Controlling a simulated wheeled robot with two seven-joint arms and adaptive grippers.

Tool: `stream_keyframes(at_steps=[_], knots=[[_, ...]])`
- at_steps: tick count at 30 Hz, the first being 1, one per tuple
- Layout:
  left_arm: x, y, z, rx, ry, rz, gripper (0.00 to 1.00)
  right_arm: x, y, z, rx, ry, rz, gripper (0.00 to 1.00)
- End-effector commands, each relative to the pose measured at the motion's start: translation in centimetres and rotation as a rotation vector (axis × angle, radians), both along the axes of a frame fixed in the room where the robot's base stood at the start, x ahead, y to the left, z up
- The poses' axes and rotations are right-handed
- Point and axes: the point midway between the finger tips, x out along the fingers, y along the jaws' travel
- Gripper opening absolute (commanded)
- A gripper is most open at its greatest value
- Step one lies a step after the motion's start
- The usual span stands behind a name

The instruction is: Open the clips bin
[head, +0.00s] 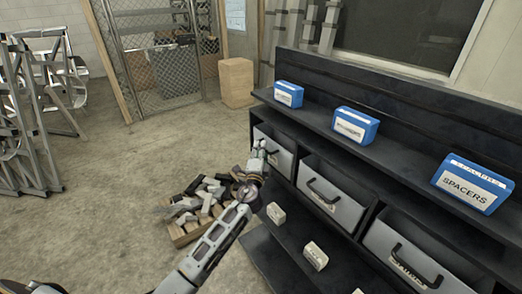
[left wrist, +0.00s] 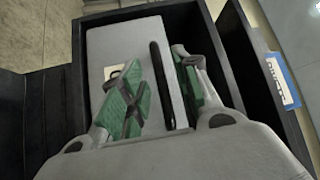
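A row of grey bins with black handles sits in the dark shelf. The leftmost bin (head: 280,157) has my left gripper (head: 258,160) at its front; its handle is hidden there. The left wrist view shows a grey bin front (left wrist: 118,50) with a black upright handle (left wrist: 161,85). The green-padded fingers of my left gripper (left wrist: 163,88) are apart, one on each side of the handle, with gaps visible. The middle bin (head: 331,198) and right bin (head: 402,252) look shut. I cannot read which bin is marked clips. My right gripper is not in view.
The dark shelf (head: 399,162) carries blue boxes on top, one marked SPACERS (head: 471,184). Pale blocks (head: 315,256) lie on the lower shelf. Open floor lies further left.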

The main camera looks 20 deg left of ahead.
Motion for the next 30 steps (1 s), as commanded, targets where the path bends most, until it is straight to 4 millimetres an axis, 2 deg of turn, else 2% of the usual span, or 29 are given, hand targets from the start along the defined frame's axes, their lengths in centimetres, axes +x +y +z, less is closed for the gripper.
stream_keyframes(at_steps=[14,21,30], knots=[[0.53,0.08,0.04,0.0,0.001,0.0,0.32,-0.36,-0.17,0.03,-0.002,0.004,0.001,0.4],[0.52,0.08,0.04,0.0,0.001,0.0,0.01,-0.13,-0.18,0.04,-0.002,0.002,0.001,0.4],[0.51,0.07,0.01,0.0,0.001,0.0,0.0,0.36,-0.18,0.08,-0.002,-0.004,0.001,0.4]])
